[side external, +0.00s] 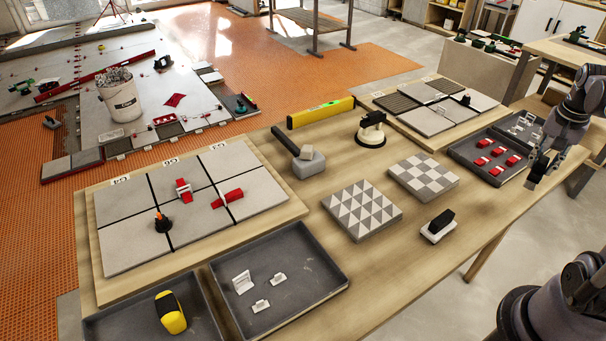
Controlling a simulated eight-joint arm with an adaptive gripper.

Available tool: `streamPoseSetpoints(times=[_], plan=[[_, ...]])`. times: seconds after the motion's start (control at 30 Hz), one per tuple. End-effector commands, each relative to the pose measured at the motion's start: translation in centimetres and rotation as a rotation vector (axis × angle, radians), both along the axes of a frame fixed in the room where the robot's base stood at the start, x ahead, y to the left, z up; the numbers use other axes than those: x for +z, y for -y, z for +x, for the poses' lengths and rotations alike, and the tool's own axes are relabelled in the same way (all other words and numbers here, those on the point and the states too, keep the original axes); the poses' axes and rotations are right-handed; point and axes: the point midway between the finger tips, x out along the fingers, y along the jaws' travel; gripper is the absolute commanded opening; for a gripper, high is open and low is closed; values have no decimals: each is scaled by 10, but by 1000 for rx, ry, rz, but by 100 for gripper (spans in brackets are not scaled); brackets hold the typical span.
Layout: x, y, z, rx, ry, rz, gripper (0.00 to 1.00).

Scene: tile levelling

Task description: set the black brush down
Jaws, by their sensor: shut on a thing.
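My gripper (540,168) is at the right, above the near right end of the wooden table, beside the dark tray of red wedges. It is shut on a small dark thing with a paler lower end, which I take to be the black brush (532,181). The brush is held up in front of the tray's right side. It is small and dark against my fingers, so its outline and exact tilt are hard to tell.
A black block with a white base (438,226) stands on the table near the patterned tiles (362,210). The dark tray (462,152) holds red wedges and white clips. A suction cup (371,128), mallet (308,160) and yellow level (320,112) lie farther back. Bare wood shows along the front edge.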

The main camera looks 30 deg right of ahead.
Motion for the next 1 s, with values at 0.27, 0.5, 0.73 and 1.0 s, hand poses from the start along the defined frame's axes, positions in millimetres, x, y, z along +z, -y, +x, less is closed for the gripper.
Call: streamPoseSetpoints(times=[0.27,0.5,0.73,1.0], plan=[[9,-13,128,424,-1,6,0],[10,-56,232,776,-1,6,0],[5,-117,313,1082,2,5,0],[-1,-170,360,1291,6,2,0]])
